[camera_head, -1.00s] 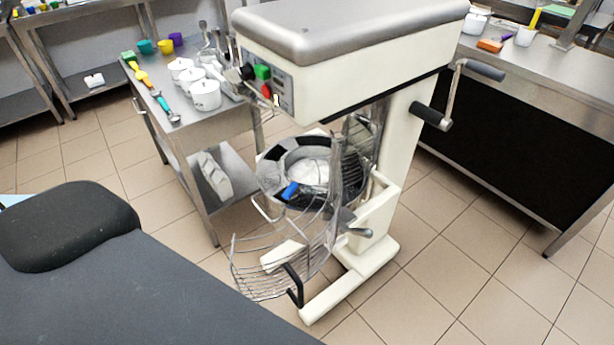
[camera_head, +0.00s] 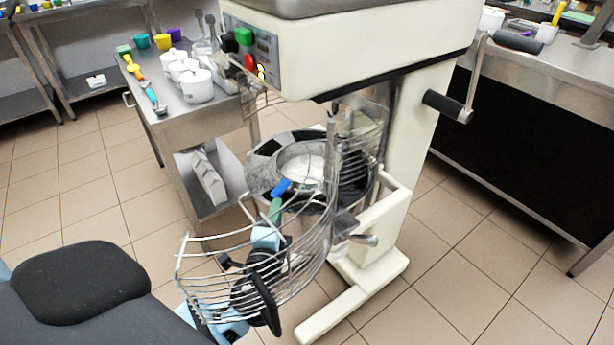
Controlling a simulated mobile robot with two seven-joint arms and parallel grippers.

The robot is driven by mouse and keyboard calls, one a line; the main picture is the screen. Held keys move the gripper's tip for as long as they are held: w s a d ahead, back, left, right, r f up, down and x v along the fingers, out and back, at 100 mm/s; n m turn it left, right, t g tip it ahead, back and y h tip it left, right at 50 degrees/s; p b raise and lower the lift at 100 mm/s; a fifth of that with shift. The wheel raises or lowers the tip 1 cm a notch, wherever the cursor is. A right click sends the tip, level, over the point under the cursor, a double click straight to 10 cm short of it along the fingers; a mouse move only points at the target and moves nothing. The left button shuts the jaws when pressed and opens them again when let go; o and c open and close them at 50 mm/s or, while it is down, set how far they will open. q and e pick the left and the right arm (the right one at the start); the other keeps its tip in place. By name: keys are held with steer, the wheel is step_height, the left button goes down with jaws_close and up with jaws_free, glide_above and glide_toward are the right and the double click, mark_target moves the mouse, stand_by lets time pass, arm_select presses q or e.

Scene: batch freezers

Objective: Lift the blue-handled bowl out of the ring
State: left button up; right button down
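The steel bowl (camera_head: 301,163) sits inside the dark ring (camera_head: 262,168) under the mixer's head, with pale contents showing. Its blue handle (camera_head: 281,187) sticks out at the front rim. My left gripper (camera_head: 274,212) is just below the blue handle, seen partly through the wire guard. Its green fingertip part points up toward the handle and looks very close to it. Contact and the gap between the fingers cannot be made out. My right gripper is not in view.
The wire guard (camera_head: 205,284) hangs open in front of the ring, around my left forearm. The mixer (camera_head: 402,170) stands behind, with its legs on the floor. A steel cart (camera_head: 178,122) with white pots stands at left. A counter (camera_head: 540,85) stands at right.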

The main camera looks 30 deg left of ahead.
mark_target(280, 188)
arm_select(q)
steer(key=shift+x, duration=1.15)
steer(key=shift+a+f+p+x, duration=0.15)
steer(key=shift+p+x, duration=0.1)
steer(key=shift+x, duration=1.15)
steer(key=shift+a+f+p+x, duration=0.1)
steer(key=shift+a+p+x, duration=0.1)
steer(key=shift+x, duration=1.15)
steer(key=shift+s, duration=0.2)
steer(key=shift+c, duration=0.4)
steer(key=shift+d, duration=0.1)
jaws_close()
steer(key=shift+r, duration=0.2)
